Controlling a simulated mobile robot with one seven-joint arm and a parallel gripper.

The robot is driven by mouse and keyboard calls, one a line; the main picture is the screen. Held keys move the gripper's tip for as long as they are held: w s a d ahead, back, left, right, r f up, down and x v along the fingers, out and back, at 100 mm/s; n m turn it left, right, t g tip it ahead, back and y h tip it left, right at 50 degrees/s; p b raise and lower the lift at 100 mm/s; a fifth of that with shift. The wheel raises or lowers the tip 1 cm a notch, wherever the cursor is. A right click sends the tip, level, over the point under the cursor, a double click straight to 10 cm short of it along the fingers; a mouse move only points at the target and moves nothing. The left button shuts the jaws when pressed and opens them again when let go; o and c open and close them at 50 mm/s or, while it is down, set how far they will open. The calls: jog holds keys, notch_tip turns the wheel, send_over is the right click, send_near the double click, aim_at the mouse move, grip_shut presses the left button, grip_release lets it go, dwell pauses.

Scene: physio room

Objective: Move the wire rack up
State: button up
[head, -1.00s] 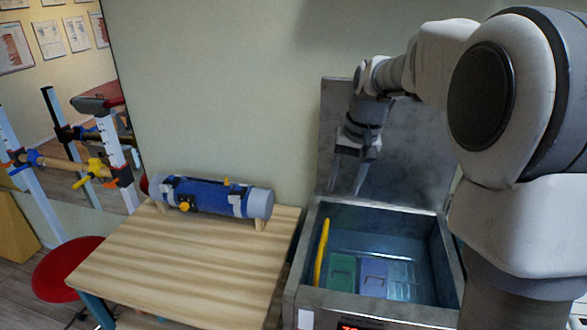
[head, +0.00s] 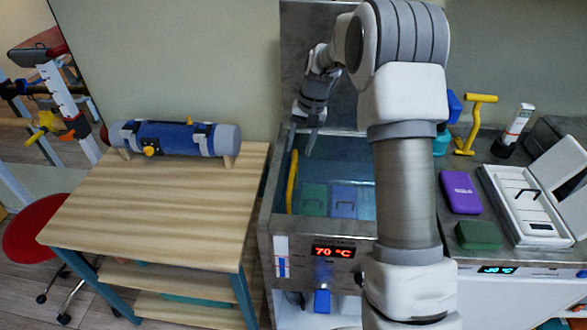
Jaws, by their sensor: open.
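The steel tank (head: 267,222) holds water, with a green pack (head: 314,198) and a blue pack (head: 343,202) lying in it. A yellow bar (head: 292,182) stands along the tank's left inner wall; I cannot tell whether it is the wire rack's handle. The wire rack itself cannot be made out clearly, and my arm hides the tank's right part. My gripper (head: 302,146) is open and empty, pointing down over the back left of the tank, near the yellow bar's upper end.
A wooden table (head: 165,205) with a blue roll (head: 175,138) stands left of the tank. The counter on the right holds a purple pack (head: 461,192), a dark green pack (head: 478,235), an open white case (head: 525,205) and a yellow T-handled tool (head: 473,125).

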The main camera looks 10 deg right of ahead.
aim_at(292, 172)
jog(key=f, duration=0.2)
jog(key=a+f, duration=0.1)
jog(key=f, duration=0.5)
jog(key=shift+w+a+f, duration=0.2)
jog(key=shift+w+a, duration=0.05)
jog(key=shift+a, duration=0.05)
grip_shut()
jog(key=shift+r, duration=0.1)
dwell(0.9)
